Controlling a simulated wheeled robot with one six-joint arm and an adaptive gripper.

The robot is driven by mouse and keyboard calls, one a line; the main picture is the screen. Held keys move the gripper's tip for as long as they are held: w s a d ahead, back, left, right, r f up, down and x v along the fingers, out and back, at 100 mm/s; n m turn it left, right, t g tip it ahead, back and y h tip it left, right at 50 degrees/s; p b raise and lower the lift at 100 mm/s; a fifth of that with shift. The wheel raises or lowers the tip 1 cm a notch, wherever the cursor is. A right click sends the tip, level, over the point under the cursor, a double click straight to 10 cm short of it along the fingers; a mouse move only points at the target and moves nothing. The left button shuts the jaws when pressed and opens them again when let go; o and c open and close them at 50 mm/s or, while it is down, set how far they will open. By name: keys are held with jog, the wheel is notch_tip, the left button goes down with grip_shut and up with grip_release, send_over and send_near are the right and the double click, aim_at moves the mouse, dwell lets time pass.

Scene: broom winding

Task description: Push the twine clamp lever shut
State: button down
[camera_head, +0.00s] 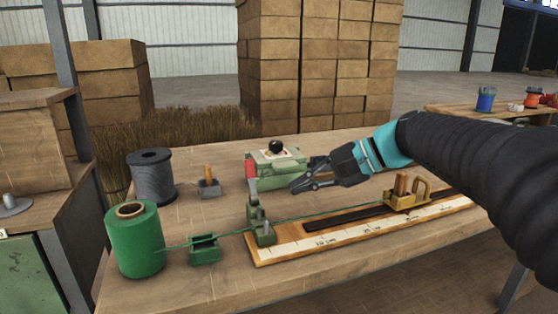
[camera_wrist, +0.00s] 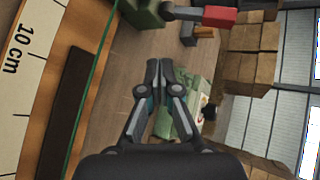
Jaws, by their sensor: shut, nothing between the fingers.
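The twine clamp (camera_head: 263,232) is a small green block on the left end of the ruler board. Its lever has a red handle (camera_head: 251,169) and stands upright. Green twine (camera_head: 330,209) runs from the green spool (camera_head: 136,240) through the clamp area to a brass-coloured slider (camera_head: 407,194). My gripper (camera_head: 293,190) is shut and empty, to the right of the lever and apart from it. In the wrist view the red handle (camera_wrist: 219,17) lies at the top, beyond my closed fingertips (camera_wrist: 159,63).
A green box with a black knob (camera_head: 276,148) stands behind my gripper. A grey spool (camera_head: 151,177) and a small wooden-handled tool (camera_head: 209,184) stand at the left. A green twine guide (camera_head: 204,250) sits between spool and clamp. The front left table edge is bare.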

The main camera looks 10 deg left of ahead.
aim_at(250, 168)
jog(key=w+r+n+g+y, duration=0.2)
jog(key=w+g+y, duration=0.2)
jog(key=w, duration=0.3)
jog(key=shift+a+r+y+p, duration=0.3)
jog(key=shift+a+p, duration=0.05)
jog(key=shift+a, duration=0.1)
jog(key=x, duration=0.9)
jog(key=shift+s+a+f+b, duration=0.15)
jog(key=shift+f+b, duration=0.05)
jog(key=shift+b, duration=0.15)
jog(key=shift+s+a, duration=0.2)
jog(key=shift+s, duration=0.1)
jog(key=shift+s+d+r+b, duration=0.3)
jog(key=shift+s+d+r, duration=0.15)
jog(key=shift+s, duration=0.2)
jog(key=shift+s+d+r+b, duration=0.3)
jog(key=shift+s+d, duration=0.2)
jog(key=shift+s, duration=0.2)
jog(key=shift+s+a, duration=0.1)
